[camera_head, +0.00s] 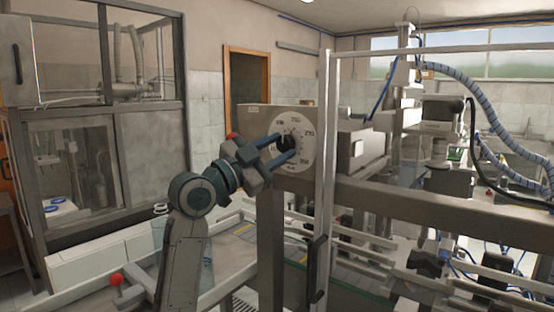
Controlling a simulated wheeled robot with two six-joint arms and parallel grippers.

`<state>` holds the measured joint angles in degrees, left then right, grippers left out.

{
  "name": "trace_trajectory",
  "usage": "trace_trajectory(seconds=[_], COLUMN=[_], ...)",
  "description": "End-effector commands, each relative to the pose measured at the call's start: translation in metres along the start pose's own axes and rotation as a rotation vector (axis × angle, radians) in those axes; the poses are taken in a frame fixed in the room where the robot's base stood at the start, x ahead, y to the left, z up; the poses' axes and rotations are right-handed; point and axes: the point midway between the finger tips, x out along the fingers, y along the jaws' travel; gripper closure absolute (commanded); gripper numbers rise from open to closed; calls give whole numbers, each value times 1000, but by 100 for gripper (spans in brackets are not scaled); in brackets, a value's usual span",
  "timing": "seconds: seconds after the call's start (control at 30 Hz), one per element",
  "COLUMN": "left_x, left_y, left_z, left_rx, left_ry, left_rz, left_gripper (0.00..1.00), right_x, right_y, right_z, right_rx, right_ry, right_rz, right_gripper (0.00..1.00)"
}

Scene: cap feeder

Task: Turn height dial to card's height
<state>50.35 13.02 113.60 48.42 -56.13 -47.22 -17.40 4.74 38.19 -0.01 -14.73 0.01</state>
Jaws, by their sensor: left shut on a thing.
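The height dial (294,136) is a round white plate with dark markings and a dark knob (286,144) at its middle. It sits on the front of a grey box (252,118) on the machine frame. My left gripper (284,151) reaches up to it from the left, with its blue fingers on either side of the knob. The left gripper is shut on the knob. The markings are too small to read. I cannot make out the card. My right gripper is not in view.
A grey upright post (325,180) with a dark handle (317,262) stands just right of the dial. The metal machine frame (430,204) fills the right side. A red ball knob (117,280) is at the lower left. A glazed cabinet (150,148) stands at the left.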

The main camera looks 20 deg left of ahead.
Motion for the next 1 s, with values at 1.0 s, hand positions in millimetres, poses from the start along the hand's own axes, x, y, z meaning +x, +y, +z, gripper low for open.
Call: trace_trajectory(seconds=[1.0], left_x=[0], left_y=[-2], left_z=[0], left_rx=[178], left_ry=[-2], left_rz=[75], left_gripper=[50], right_x=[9], right_y=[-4], right_z=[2], right_rx=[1], right_ry=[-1], right_rz=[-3], right_gripper=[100])
